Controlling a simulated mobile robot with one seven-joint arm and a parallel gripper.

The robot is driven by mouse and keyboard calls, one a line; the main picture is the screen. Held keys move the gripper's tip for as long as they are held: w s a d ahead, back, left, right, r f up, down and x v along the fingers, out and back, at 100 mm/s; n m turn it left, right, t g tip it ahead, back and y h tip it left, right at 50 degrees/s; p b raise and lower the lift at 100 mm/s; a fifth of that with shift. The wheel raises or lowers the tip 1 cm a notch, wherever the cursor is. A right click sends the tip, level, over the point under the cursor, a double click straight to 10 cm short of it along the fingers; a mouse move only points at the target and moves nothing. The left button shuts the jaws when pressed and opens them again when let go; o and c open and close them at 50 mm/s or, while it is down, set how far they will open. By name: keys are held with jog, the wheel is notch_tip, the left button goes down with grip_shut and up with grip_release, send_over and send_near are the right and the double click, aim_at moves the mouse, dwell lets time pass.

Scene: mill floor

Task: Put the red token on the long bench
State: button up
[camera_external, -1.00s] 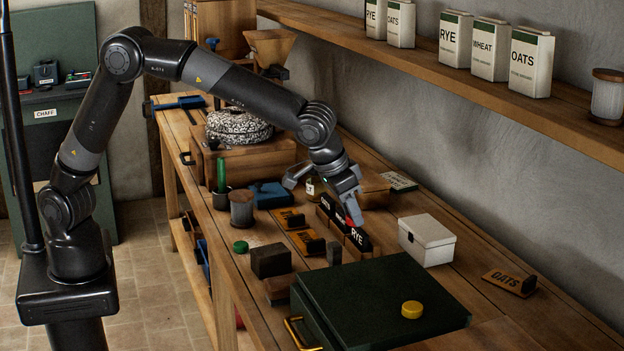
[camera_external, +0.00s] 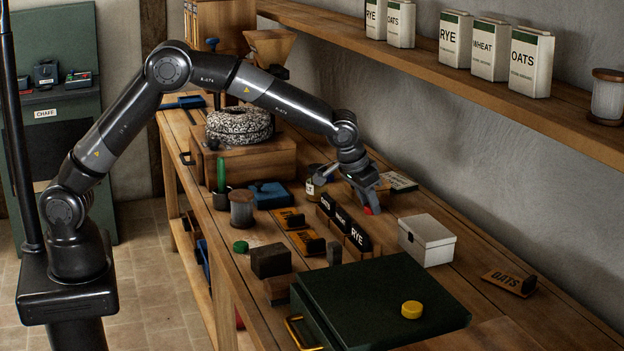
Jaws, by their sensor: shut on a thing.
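The red token (camera_external: 370,210) is a small red piece at the tip of my gripper (camera_external: 371,203), mostly covered by the fingers. My gripper is shut on it and points down over the long bench (camera_external: 408,289), a wooden worktop running along the wall. The token is behind the row of black name blocks and left of the white box. I cannot tell whether it touches the bench top or hangs just above it.
Black name blocks (camera_external: 357,237) stand on a wooden rack close to the token. A white box (camera_external: 427,240) and a dark green case (camera_external: 375,300) with a yellow disc (camera_external: 412,309) are nearer. A shelf of tins (camera_external: 490,50) overhangs the back. Bare wood lies right of the token.

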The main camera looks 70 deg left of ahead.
send_over(377, 230)
jog(key=s, duration=0.1)
jog(key=f, duration=0.4)
jog(key=shift+s+d, duration=0.2)
jog(key=shift+d, duration=0.05)
jog(key=shift+f, duration=1.9)
jog(key=shift+f, duration=0.15)
jog(key=o, duration=0.9)
jog(key=shift+o, duration=0.2)
